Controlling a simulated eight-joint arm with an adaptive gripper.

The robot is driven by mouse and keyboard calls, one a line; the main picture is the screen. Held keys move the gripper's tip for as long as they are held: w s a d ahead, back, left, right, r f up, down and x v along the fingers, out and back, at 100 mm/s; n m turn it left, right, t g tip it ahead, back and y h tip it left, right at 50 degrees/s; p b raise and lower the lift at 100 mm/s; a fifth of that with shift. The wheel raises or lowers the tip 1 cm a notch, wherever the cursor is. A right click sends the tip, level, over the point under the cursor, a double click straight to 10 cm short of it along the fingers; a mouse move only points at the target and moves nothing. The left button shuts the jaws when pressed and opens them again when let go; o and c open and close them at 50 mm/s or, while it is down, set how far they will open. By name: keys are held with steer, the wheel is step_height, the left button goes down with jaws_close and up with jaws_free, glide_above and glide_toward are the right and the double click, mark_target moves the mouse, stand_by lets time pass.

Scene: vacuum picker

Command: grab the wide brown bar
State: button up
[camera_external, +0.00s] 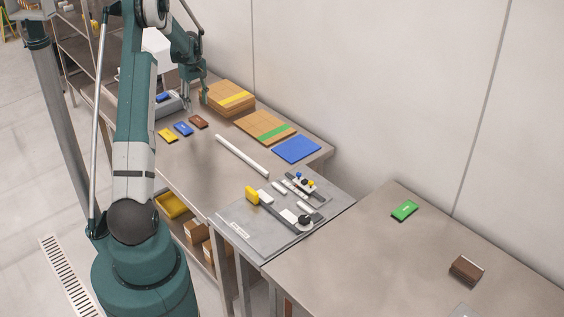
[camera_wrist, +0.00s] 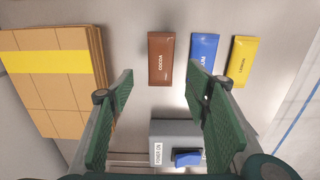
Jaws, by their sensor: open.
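A flat brown bar labelled COCOA (camera_wrist: 161,58) lies on the steel table, just beyond and between my fingertips in the wrist view. In the external view this brown bar (camera_external: 199,121) lies at the end of a row with a blue and a yellow packet. My gripper (camera_external: 196,103) is open and empty above the table near it; its two green fingers spread wide in the wrist view (camera_wrist: 158,88). A separate, thicker dark brown block (camera_external: 466,269) lies on the right-hand table.
The blue packet (camera_wrist: 202,60) and yellow packet (camera_wrist: 241,62) lie right of the brown bar. A cardboard stack with a yellow stripe (camera_wrist: 55,65) is at left. A grey box with a blue piece (camera_wrist: 188,158) lies below, between the fingers. A white rod (camera_external: 242,156) lies mid-table.

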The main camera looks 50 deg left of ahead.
mark_target(198, 120)
steer(key=shift+f, duration=1.25)
steer(key=shift+s+d+f+b, duration=0.1)
steer(key=shift+f+b, duration=0.1)
steer(key=shift+f, duration=1.1)
steer(key=shift+d+f+b, duration=0.1)
steer(key=shift+f+b, duration=0.05)
steer(key=shift+f, duration=1.15)
steer(key=c, duration=1)
